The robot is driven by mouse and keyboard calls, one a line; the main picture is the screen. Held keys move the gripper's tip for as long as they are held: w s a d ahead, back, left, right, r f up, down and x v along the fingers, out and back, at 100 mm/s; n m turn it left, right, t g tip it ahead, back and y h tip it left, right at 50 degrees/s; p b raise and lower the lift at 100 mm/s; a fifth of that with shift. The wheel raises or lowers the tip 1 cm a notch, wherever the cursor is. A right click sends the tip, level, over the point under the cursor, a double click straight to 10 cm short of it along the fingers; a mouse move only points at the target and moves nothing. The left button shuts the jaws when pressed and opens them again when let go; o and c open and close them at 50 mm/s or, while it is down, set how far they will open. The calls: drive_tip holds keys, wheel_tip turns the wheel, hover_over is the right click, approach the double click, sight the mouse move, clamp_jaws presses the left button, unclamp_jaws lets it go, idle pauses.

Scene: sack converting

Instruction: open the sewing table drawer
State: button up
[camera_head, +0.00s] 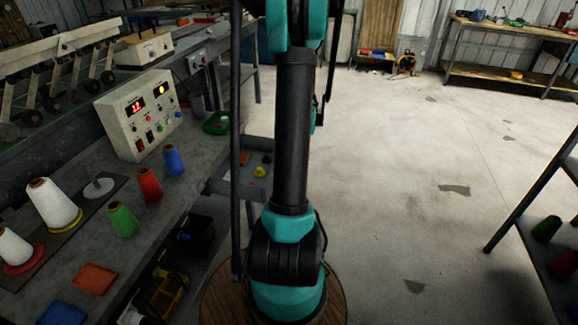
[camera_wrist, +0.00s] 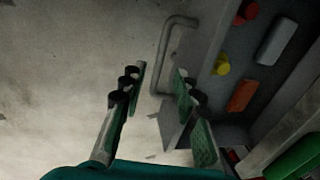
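The sewing table's drawer stands out from the table, with its inside visible from above in the wrist view; its grey front panel (camera_wrist: 207,40) carries a bar handle (camera_wrist: 164,50). The drawer also shows in the head view (camera_head: 251,188), left of my arm and partly hidden by it. My gripper (camera_wrist: 158,80) is open, its two fingers well apart. The lower end of the handle appears between the fingertips in the picture; I cannot tell whether they touch it. Nothing is held. In the head view my gripper is hidden.
The drawer holds a yellow piece (camera_wrist: 221,65), an orange block (camera_wrist: 241,96) and a grey block (camera_wrist: 277,41). The sewing table (camera_head: 200,150) bears thread cones and a control box (camera_head: 139,112). Open concrete floor (camera_head: 420,180) lies to the right, with a dark bench at the right edge.

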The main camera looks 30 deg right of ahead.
wheel_tip(320, 180, up, 8)
drive_tip(key=s+d, duration=0.1)
drive_tip(key=shift+r, duration=0.2)
idle(0.5)
